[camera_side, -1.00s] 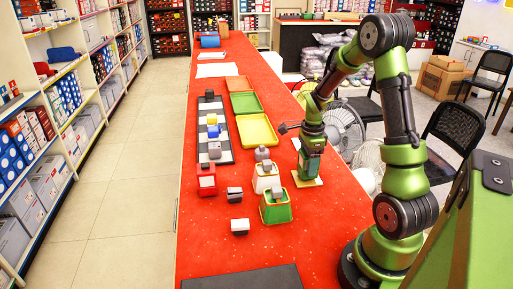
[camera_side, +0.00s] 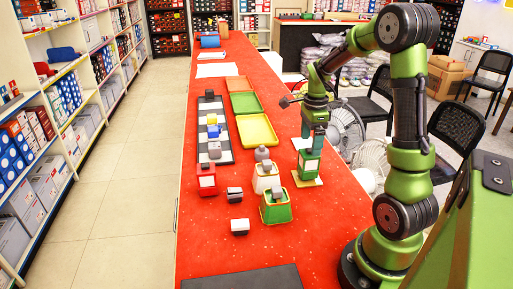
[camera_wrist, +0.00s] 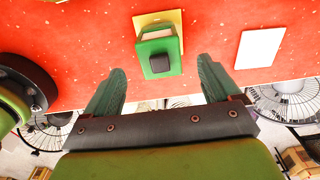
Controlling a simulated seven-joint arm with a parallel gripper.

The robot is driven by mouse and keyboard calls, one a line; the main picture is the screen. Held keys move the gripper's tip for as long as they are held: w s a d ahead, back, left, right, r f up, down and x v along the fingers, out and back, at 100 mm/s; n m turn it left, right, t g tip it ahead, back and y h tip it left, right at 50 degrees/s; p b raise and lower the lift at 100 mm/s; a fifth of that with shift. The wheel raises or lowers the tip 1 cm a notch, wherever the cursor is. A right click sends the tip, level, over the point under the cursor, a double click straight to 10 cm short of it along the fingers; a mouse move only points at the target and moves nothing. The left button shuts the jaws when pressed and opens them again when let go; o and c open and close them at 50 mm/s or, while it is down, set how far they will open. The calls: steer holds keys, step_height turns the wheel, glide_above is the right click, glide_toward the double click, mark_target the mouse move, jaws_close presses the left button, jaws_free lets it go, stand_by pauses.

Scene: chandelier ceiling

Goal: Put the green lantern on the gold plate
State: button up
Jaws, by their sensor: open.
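The green lantern (camera_side: 309,166) stands upright on the gold plate (camera_side: 303,182) on the red counter. In the wrist view the lantern (camera_wrist: 159,46) has a pale panel and a dark top, and the gold plate (camera_wrist: 174,17) shows beyond it. My gripper (camera_side: 314,140) is just above the lantern with its fingers pointing down. In the wrist view my gripper's fingers (camera_wrist: 161,66) are spread apart, with the lantern between and beyond them, touching neither.
Another green lantern-like block (camera_side: 276,210), a white one (camera_side: 265,180) and a red one (camera_side: 206,182) stand left of the plate. A white card (camera_wrist: 258,48) lies flat nearby. Yellow (camera_side: 257,133) and green trays lie farther back. The near counter is mostly clear.

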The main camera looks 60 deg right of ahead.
step_height(320, 180, up, 4)
steer(key=shift+f, duration=0.2)
steer(key=s+a+r+n+t, duration=0.2)
steer(key=a+n, duration=0.5)
steer(key=a, duration=0.2)
steer(key=s+a+r+n+t+y, duration=0.1)
steer(key=a+r+n+t, duration=0.1)
steer(key=a+n, duration=0.6)
steer(key=s+a+r+n+t+y, duration=0.1)
steer(key=s+a+r+n+t, duration=0.1)
steer(key=a+n, duration=0.6)
step_height(320, 180, up, 2)
steer(key=shift+s+a+r+t, duration=0.3)
steer(key=shift+a+t, duration=0.3)
steer(key=shift+a, duration=0.2)
steer(key=shift+o, duration=0.3)
